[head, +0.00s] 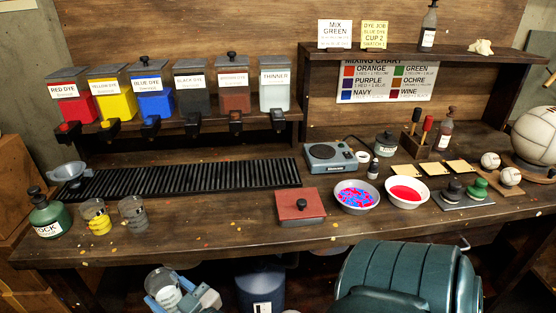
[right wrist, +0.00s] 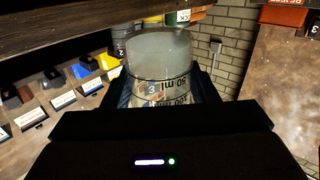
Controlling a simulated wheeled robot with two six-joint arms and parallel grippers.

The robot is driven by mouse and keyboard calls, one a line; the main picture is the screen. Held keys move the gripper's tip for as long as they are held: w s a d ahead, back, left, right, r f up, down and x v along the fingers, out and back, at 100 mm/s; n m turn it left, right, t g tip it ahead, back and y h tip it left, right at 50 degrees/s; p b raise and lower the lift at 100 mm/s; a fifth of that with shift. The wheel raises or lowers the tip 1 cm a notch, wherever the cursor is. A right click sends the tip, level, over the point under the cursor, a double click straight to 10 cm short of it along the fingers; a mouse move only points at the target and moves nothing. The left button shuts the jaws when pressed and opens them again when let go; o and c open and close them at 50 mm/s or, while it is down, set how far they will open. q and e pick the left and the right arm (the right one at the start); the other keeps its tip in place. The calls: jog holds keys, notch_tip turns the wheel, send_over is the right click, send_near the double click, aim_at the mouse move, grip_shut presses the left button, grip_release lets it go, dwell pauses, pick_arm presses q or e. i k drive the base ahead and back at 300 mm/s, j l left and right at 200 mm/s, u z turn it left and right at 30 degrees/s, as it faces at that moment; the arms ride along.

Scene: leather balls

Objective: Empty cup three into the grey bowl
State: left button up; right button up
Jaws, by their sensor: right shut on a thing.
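My right gripper (head: 172,296) is low at the bottom left of the head view, in front of the bench edge. It is shut on cup three (head: 160,280), a clear cup. In the right wrist view cup three (right wrist: 160,75) is cloudy and see-through, with a "3" and a measuring scale; I cannot tell what it holds. The bowl with the greyer rim (head: 341,205) stands on the bench with blue and red colour in it. A whiter bowl (head: 424,198) with red stands beside it. My right gripper is left of both bowls and apart from them. My left gripper is not in view.
Two more clear cups, one with yellow (head: 98,219) and one greyish (head: 133,214), stand at the bench's left by a green bottle (head: 48,214). A red-topped box (head: 300,204) stands left of the bowls. Dye dispensers (head: 150,92) line the back.

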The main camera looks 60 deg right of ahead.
aim_at(356, 197)
jog(key=k+l+z, duration=0.1)
jog(key=k+z, duration=0.25)
jog(key=k, duration=0.15)
jog(key=i+z, duration=0.1)
jog(key=z, duration=0.35)
jog(key=i+l+z, duration=0.1)
jog(key=z, duration=0.3)
jog(key=i+j, duration=0.1)
jog(key=i, duration=0.15)
